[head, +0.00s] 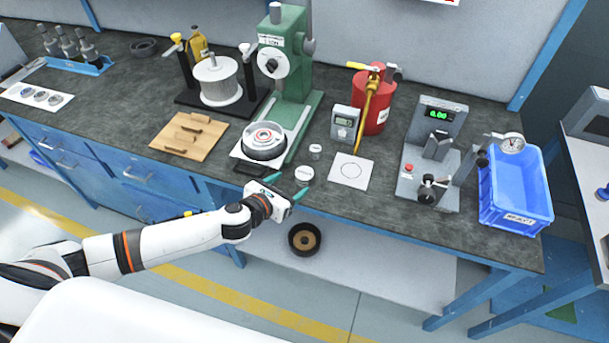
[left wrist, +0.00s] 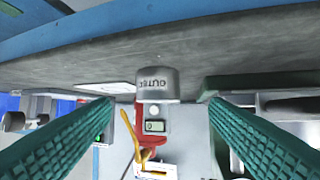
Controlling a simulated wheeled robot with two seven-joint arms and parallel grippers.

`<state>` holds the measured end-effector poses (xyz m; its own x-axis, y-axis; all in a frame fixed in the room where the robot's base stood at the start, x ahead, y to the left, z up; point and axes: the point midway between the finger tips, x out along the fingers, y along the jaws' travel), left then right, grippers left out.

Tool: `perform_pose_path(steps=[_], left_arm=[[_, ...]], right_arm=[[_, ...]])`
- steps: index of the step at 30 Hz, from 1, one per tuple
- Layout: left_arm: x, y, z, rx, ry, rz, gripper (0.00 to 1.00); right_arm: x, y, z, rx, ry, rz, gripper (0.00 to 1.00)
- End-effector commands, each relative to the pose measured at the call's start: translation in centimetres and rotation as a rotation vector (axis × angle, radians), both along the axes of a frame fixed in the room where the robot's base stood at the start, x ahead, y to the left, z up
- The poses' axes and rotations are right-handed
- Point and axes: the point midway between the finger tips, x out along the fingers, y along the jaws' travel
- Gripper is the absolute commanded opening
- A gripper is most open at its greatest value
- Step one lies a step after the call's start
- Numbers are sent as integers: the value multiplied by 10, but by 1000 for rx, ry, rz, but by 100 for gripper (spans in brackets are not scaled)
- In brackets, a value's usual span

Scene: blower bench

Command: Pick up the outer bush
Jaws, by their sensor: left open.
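The outer bush (head: 304,173) is a short, light grey cylinder standing on the bench near its front edge. In the left wrist view it shows as a grey cylinder (left wrist: 156,84) with lettering that reads upside down, centred between the fingertips and beyond them. My left gripper (head: 289,186) is open and empty, its two green fingers pointing at the bush from the front edge of the bench. The fingers appear apart from the bush. My right gripper is not in view.
A small pale jar (head: 315,151) stands behind the bush. The green press (head: 290,110) with a round fixture is to the left. A white card with a circle (head: 351,171) lies to the right. The gauge stand (head: 428,190) and blue crate (head: 515,215) are further right.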

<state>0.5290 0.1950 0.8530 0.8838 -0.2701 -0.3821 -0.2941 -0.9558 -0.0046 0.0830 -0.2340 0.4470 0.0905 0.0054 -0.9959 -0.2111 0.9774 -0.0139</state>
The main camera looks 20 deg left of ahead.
Motion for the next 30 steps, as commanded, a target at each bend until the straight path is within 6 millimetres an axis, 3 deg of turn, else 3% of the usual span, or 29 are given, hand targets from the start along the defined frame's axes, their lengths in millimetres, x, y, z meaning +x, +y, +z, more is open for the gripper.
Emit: perform_pose_path(steps=[19,29,30], left_arm=[[62,-22,-25,-4,1,3,70],[68,-24,-28,-4,2,2,70],[68,-24,-28,-4,2,2,65]], right_arm=[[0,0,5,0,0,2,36],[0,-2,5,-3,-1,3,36],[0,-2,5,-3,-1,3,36]])
